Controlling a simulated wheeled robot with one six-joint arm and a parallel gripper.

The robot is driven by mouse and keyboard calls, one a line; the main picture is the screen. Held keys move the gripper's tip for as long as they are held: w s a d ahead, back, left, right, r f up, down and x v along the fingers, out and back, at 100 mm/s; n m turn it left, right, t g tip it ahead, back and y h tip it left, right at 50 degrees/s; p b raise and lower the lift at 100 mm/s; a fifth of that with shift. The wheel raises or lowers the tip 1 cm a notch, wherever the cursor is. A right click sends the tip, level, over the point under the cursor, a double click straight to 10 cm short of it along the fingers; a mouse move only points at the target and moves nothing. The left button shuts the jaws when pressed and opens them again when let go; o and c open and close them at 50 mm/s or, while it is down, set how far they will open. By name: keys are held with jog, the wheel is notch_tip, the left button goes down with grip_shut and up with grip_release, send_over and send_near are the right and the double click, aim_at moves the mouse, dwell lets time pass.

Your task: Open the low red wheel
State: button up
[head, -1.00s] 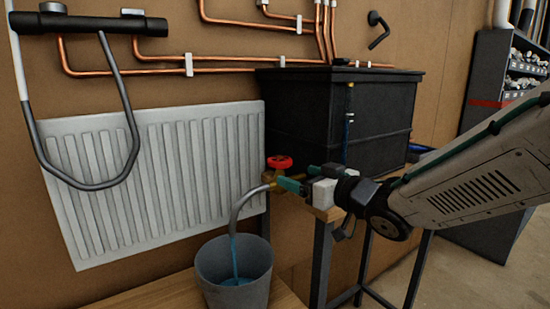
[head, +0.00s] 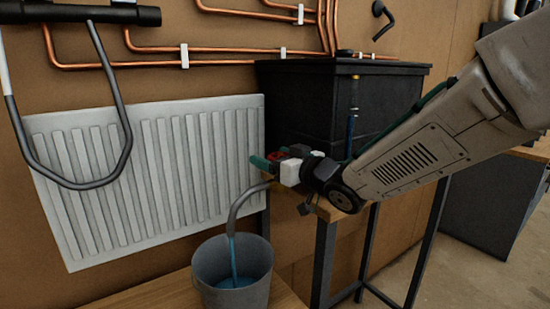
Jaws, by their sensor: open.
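The low red wheel (head: 276,156) is mostly hidden behind my gripper; only a bit of red shows between the fingers. My gripper (head: 272,158) is open at the wheel, its green-tipped fingers on either side of it. I cannot tell whether the fingers touch it. The brass valve body under the wheel is hidden. A grey curved spout (head: 245,205) comes down to the left of my gripper, and blue water (head: 236,262) runs from it into a grey bucket (head: 207,267).
A white ribbed radiator (head: 150,180) hangs on the wall at left. A black tank (head: 300,105) stands behind my gripper on a wooden-topped stand. Copper pipes (head: 225,62) run along the wall above. The bucket stands on a low wooden surface (head: 160,295).

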jog(key=c, duration=1)
jog(key=shift+s+n+g+y, duration=0.1)
jog(key=shift+n+g+y, duration=0.3)
jog(key=shift+g+y, duration=0.1)
jog(key=o, duration=1)
jog(key=v, duration=0.7)
jog(key=shift+s+d, duration=0.25)
jog(key=shift+d, duration=0.05)
